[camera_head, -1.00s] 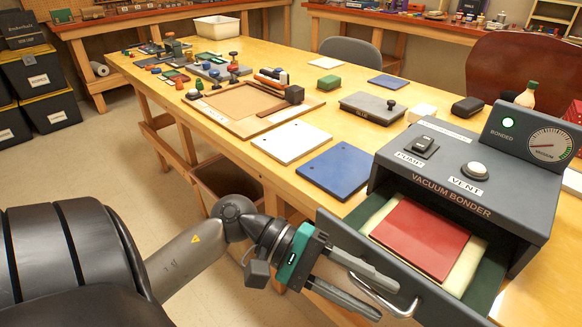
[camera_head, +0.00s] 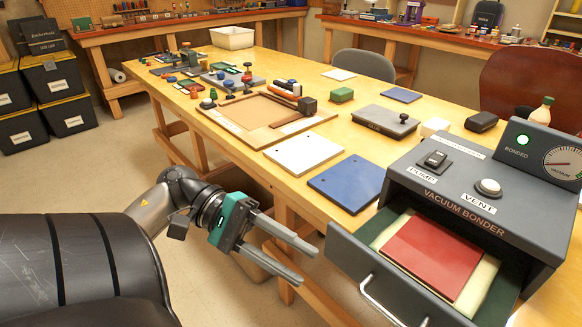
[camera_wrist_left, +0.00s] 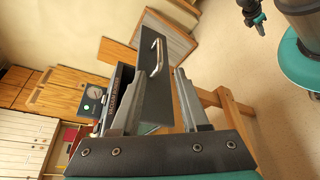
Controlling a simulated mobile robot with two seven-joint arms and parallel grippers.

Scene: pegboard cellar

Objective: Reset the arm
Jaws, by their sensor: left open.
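My left gripper (camera_head: 308,263) is open and empty, in the air in front of the table's near edge. It is to the left of the open drawer (camera_head: 352,262) of the vacuum bonder (camera_head: 462,200) and apart from its handle (camera_head: 378,300). A red plate (camera_head: 435,255) lies on a cream pad (camera_head: 482,283) in the drawer. In the left wrist view, the two fingers (camera_wrist_left: 160,103) are spread, with the drawer front and handle (camera_wrist_left: 157,57) beyond them. In that view another part of my body with a gripper (camera_wrist_left: 254,18) shows at the top right; its jaw state is unclear.
A blue plate (camera_head: 348,183) and a white plate (camera_head: 303,151) lie on the table left of the bonder. A framed brown board (camera_head: 250,112), a grey glue block (camera_head: 385,121) and a green block (camera_head: 342,95) lie farther back.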

